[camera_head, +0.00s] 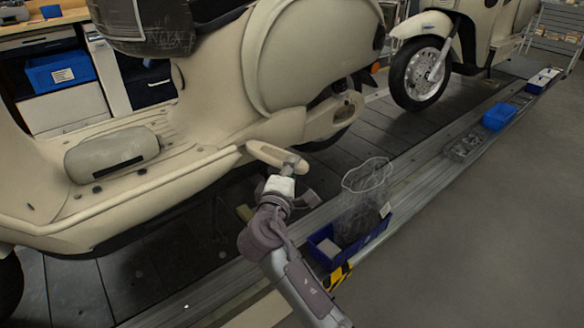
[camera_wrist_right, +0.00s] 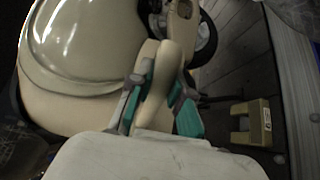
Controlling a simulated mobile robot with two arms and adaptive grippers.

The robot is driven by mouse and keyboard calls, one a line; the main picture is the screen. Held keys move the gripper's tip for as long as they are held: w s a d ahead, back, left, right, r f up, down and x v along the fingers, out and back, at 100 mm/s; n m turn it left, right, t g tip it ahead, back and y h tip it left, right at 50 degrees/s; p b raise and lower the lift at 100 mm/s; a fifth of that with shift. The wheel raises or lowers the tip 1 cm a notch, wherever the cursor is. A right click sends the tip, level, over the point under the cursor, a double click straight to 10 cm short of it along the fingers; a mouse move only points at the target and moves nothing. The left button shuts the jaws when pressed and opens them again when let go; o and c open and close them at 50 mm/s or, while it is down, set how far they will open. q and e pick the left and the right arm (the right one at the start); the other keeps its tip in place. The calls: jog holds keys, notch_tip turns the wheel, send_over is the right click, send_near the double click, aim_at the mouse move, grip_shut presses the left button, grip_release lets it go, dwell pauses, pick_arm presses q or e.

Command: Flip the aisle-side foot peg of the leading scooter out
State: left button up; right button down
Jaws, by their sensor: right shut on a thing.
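The large cream scooter (camera_head: 215,60) fills the left of the head view, on the slat conveyor. Its aisle-side foot peg (camera_head: 266,153) is a cream bar at the floorboard's rear edge, angled out from the body toward the aisle. My right gripper (camera_head: 292,166) is at the peg's outer end. In the right wrist view the peg (camera_wrist_right: 168,68) lies between the two teal-padded fingers of my right gripper (camera_wrist_right: 158,100), which are shut on it. The fingers hide part of the peg. My left gripper is not in view.
A second scooter (camera_head: 425,62) stands behind. The grey aisle floor (camera_head: 480,240) is clear.

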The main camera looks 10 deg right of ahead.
jog(key=c, duration=1.1)
grip_release()
jog(key=shift+a, duration=0.1)
jog(key=shift+s, duration=0.1)
jog(key=v, duration=0.7)
jog(key=shift+s+a, duration=0.1)
jog(key=shift+s, duration=0.1)
